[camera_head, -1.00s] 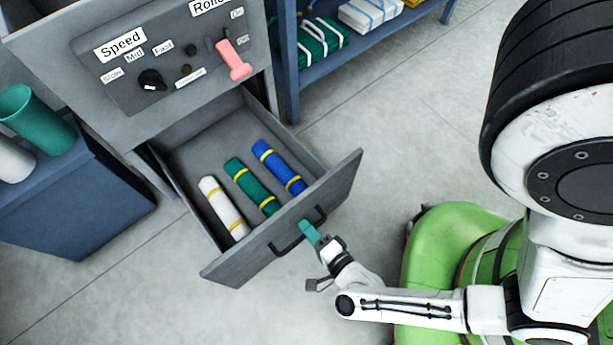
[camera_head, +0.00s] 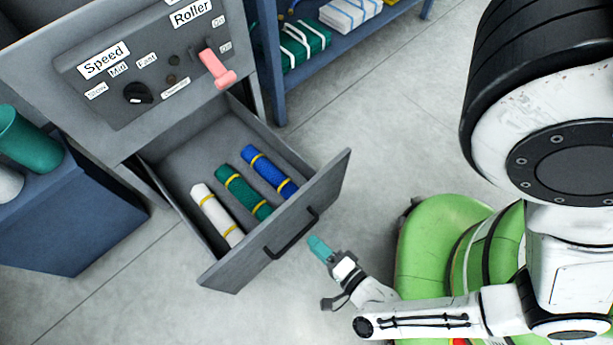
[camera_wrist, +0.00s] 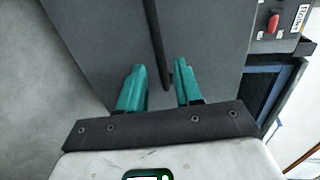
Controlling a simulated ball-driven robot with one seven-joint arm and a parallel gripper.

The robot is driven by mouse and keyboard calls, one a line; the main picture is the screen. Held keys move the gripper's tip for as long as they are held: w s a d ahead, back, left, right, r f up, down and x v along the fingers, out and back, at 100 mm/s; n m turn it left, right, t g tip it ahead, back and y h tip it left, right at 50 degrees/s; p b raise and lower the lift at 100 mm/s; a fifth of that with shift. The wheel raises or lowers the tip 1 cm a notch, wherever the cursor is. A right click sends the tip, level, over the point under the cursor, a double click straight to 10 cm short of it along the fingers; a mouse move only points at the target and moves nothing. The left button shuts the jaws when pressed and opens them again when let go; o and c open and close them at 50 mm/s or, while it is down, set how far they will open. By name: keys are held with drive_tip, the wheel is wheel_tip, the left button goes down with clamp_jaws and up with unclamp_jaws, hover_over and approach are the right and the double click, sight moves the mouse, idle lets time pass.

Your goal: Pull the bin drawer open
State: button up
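The grey bin drawer (camera_head: 325,188) stands pulled out of the cabinet in the head view. It holds a white, a green and a blue roll with yellow bands. Its dark bar handle (camera_head: 291,233) is on the front panel. My gripper (camera_head: 318,248) is just in front of the panel, below and right of the handle, apart from it. In the wrist view my gripper (camera_wrist: 160,85) shows two teal fingers spread apart with nothing held. The dark handle bar (camera_wrist: 157,45) runs ahead of them, and the drawer front (camera_wrist: 205,40) fills much of that view.
The cabinet panel (camera_head: 110,65) above the drawer carries a black knob (camera_head: 138,93) and a pink lever (camera_head: 217,70). A blue bench (camera_head: 75,215) with a teal cup (camera_head: 28,138) stands left. A blue shelf (camera_head: 330,50) stands behind. Grey floor is clear before the drawer.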

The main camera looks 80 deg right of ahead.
drive_tip(key=shift+v, duration=2.35)
drive_tip(key=shift+p, duration=0.3)
